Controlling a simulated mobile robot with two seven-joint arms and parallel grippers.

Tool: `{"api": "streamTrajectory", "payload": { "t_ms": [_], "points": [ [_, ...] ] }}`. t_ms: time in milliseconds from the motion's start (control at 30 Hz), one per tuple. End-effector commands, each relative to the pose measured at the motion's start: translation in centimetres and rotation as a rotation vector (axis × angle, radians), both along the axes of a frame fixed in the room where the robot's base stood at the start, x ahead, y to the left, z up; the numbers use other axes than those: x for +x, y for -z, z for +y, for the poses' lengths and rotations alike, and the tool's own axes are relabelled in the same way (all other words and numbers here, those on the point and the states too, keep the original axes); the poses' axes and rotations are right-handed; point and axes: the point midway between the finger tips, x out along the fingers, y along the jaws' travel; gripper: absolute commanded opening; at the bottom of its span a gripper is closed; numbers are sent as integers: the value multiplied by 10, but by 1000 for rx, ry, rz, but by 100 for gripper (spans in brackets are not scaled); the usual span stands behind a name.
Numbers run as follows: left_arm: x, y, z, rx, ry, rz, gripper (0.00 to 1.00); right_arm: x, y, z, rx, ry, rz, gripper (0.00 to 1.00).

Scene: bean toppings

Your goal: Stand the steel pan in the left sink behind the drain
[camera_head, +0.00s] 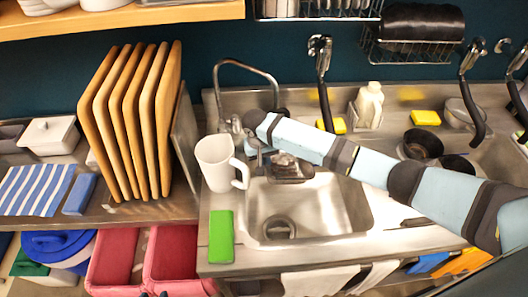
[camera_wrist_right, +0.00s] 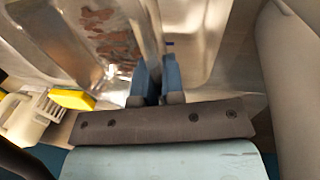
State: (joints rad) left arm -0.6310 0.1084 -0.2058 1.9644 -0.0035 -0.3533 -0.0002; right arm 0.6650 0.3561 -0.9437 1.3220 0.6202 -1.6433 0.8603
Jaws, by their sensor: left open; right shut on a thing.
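The steel pan (camera_head: 290,172), with brown residue inside, is at the back of the left sink (camera_head: 335,205), behind the drain (camera_head: 278,228). My right gripper (camera_head: 262,153) is at the pan; in the right wrist view its fingers (camera_wrist_right: 158,82) are shut on the pan's edge. The residue-marked pan (camera_wrist_right: 108,35) fills the upper left of that view. It looks tilted; I cannot tell whether it touches the sink floor. The tips of my left gripper (camera_head: 154,294) just show at the bottom edge of the head view, apart and empty.
A white pitcher (camera_head: 215,165) stands left of the sink, close to the pan. A green sponge (camera_head: 221,236) lies at the front left. A faucet (camera_head: 245,68) rises behind. A white bottle (camera_head: 369,105) and yellow sponge (camera_head: 333,126) stand at the back. Dark bowls (camera_head: 423,144) are to the right.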

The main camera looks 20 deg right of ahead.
Motion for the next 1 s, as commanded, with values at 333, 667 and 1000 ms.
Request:
{"api": "streamTrajectory", "payload": {
  "t_ms": [333,667,1000],
  "points": [
    [4,18,0,11,10,-11,43,1,47,-1,-1,0,-1,0],
    [8,52,-1,19,40,-25,43,1,88,0,0,0,-2,0],
    [7,91,-12,3,55,-17,43,1,124,-1,0,0,-2,0]
  ]
}}
